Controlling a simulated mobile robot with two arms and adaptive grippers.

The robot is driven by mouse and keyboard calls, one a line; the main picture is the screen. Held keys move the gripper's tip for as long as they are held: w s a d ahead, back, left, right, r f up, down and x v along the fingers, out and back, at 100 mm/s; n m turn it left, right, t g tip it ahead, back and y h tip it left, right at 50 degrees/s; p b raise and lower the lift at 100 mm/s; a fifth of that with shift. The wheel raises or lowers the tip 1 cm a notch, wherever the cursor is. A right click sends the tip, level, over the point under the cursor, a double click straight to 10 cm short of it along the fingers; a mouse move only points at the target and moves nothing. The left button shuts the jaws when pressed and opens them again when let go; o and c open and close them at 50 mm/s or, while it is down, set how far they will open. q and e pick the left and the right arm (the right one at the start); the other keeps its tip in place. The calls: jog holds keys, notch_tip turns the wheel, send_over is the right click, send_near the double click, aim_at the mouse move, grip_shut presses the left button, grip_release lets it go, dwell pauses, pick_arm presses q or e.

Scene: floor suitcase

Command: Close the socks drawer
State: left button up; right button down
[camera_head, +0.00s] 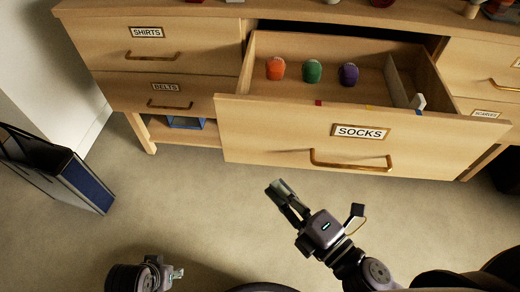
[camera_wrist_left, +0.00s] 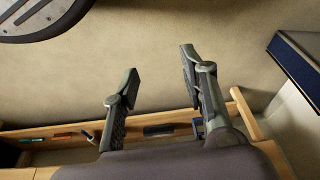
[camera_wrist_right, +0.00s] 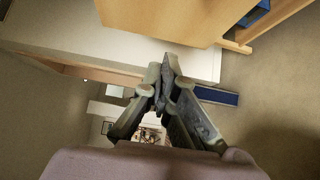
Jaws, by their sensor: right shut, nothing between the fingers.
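The socks drawer (camera_head: 270,135) is pulled well out of the wooden dresser, with its label and brass handle (camera_head: 350,163) on the front. Inside lie an orange (camera_head: 275,68), a green (camera_head: 312,71) and a purple (camera_head: 348,74) rolled sock bundle, left of a divider. My right gripper (camera_head: 280,190) is in front of and below the drawer front, apart from the handle. Its fingertips meet, empty, in the right wrist view (camera_wrist_right: 167,65). My left gripper (camera_head: 180,273) is low at the left of the head view. Its fingers are spread and empty in the left wrist view (camera_wrist_left: 150,75).
The shirts drawer (camera_head: 180,45) and belts drawer (camera_head: 155,92) at the left are shut. A dark blue-sided case (camera_head: 75,180) stands on the floor at the left. The carpet (camera_head: 190,205) between it and my right gripper is clear.

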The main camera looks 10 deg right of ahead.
jog(key=p, duration=0.2)
send_near(246, 139)
jog(key=a, duration=0.4)
pick_arm(q)
notch_tip(246, 139, down, 10)
jog(key=s, duration=0.1)
jog(key=shift+f+g, duration=0.15)
jog(key=shift+g, duration=0.15)
pick_arm(e)
jog(key=shift+w+d, duration=0.3)
jog(key=shift+w, duration=0.35)
jog(key=shift+w+d, duration=0.3)
jog(key=shift+w, duration=0.4)
jog(key=shift+w+d, duration=0.25)
jog(key=shift+w, duration=0.4)
